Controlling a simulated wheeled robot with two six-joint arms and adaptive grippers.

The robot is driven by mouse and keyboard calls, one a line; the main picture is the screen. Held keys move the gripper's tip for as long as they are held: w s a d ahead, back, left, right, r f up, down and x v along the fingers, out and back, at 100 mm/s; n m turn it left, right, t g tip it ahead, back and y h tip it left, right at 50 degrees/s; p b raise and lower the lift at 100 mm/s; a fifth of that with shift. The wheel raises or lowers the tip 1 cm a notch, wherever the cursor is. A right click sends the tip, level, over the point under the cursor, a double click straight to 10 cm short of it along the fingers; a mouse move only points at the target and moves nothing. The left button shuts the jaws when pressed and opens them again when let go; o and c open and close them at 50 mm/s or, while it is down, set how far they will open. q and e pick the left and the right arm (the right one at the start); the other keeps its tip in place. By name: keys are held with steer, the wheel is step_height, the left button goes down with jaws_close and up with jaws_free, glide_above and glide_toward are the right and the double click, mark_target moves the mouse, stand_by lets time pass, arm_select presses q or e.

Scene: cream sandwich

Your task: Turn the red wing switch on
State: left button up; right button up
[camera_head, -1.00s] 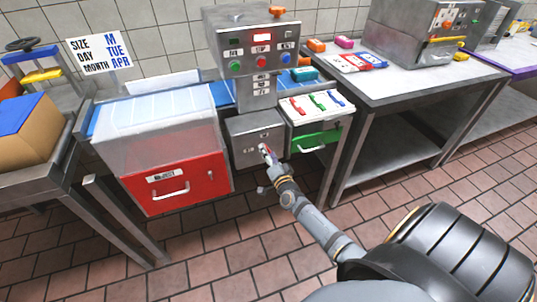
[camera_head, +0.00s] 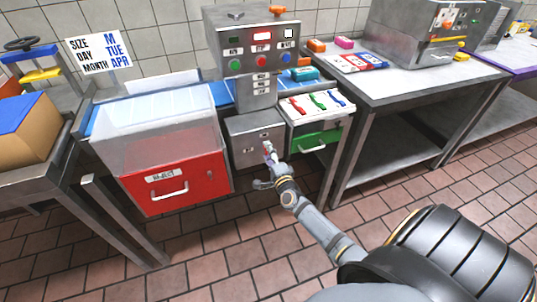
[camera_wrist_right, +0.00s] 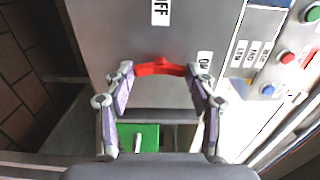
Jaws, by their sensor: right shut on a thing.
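The red wing switch (camera_wrist_right: 160,68) sits on the front of a grey metal box (camera_head: 241,129) below the control panel. In the right wrist view its wings lie crosswise between the two fingers. An OFF label (camera_wrist_right: 160,12) is above it and an ON label (camera_wrist_right: 204,64) is at its right. My right gripper (camera_head: 268,151) is at the box front, shut on the switch; it also shows in the wrist view (camera_wrist_right: 160,82). In the head view the gripper largely hides the switch. My left gripper is not in view.
A red reject drawer (camera_head: 177,185) is left of the box. A green-fronted drawer (camera_head: 317,141), with small coloured levers above it, is close on the right. The control panel (camera_head: 258,50) stands above. A steel table (camera_head: 405,80) is further right; the floor in front is open.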

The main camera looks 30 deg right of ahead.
steer(key=shift+f, duration=0.1)
stand_by(0.3)
steer(key=o, duration=1.2)
steer(key=shift+c, duration=0.2)
steer(key=v, duration=1.2)
